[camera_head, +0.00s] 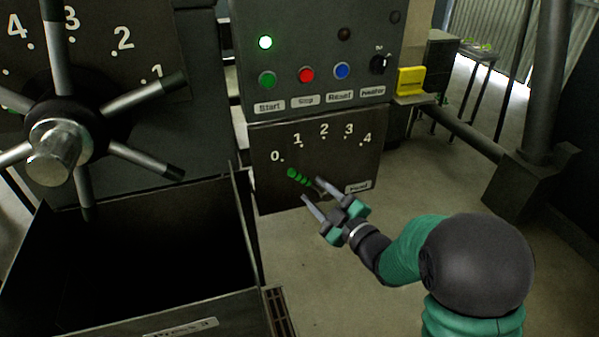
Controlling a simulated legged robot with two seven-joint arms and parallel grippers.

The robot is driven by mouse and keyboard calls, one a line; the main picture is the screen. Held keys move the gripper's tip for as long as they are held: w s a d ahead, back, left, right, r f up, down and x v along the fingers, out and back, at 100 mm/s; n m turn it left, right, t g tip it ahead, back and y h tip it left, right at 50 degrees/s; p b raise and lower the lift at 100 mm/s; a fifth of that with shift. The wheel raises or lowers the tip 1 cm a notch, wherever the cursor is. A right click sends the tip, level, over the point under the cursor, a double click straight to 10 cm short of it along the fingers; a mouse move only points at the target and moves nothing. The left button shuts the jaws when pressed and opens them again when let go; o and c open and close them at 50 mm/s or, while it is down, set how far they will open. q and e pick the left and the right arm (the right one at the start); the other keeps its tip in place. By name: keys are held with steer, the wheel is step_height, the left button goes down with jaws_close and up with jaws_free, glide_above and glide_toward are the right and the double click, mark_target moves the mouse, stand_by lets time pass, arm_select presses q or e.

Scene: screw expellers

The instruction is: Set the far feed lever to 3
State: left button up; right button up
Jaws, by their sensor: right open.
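The feed lever (298,177) is a short green handle on a dark panel (270,190) marked 0 to 4, with a small label at its lower right. The handle points up and left, towards the 0 mark. Its pivot end is hidden behind my right gripper. My right gripper (312,189) is open, its two grey fingers pointing up and left at the lower right end of the green handle. I cannot tell whether the fingers touch it. My left gripper is not in view.
A control box (320,45) with green, red and blue buttons and a black knob sits above the lever panel. A large spoked handwheel (62,140) and an open dark bin (205,312) stand at the left.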

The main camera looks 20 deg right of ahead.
mark_target(298, 180)
steer(key=x, duration=0.4)
steer(key=a+x, duration=0.1)
steer(key=x, duration=0.2)
steer(key=shift+w+a, duration=0.15)
steer(key=shift+a, duration=0.1)
steer(key=shift+w+d, duration=0.15)
steer(key=shift+w, duration=0.15)
steer(key=shift+w+d, duration=0.1)
steer(key=shift+d, duration=0.2)
steer(key=shift+a, duration=0.25)
steer(key=c, duration=0.4)
steer(key=shift+a, duration=0.15)
steer(key=c, duration=0.5)
steer(key=shift+f, duration=0.2)
